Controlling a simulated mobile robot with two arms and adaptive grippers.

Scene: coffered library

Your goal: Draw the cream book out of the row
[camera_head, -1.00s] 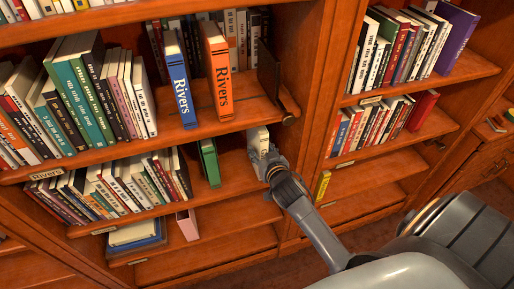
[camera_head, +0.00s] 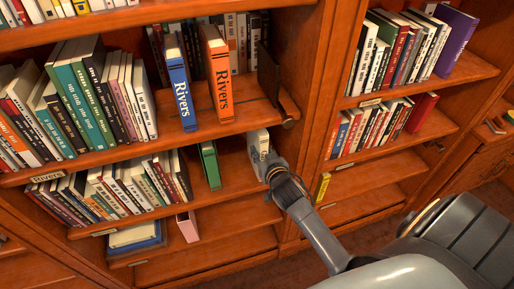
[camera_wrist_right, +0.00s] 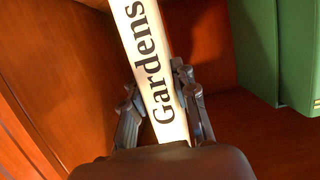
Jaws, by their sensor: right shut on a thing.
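The cream book (camera_head: 258,141) stands upright on the lower shelf, close to the upright panel at its right. Its spine reads "Gardens" in the right wrist view (camera_wrist_right: 152,60). My right gripper (camera_head: 269,166) is shut on the book, with one finger on each side of the lower spine; the fingers show in the right wrist view (camera_wrist_right: 165,105). A green book (camera_head: 210,164) stands apart to its left in the head view, and shows at the right edge of the wrist view (camera_wrist_right: 293,50). My left gripper is in neither view.
Above, a blue book (camera_head: 181,88) and an orange book (camera_head: 219,75) marked "Rivers" stand near the shelf edge, by a dark bookend (camera_head: 268,72). A row of books (camera_head: 128,183) fills the left of the lower shelf. Bare shelf lies between green and cream books.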

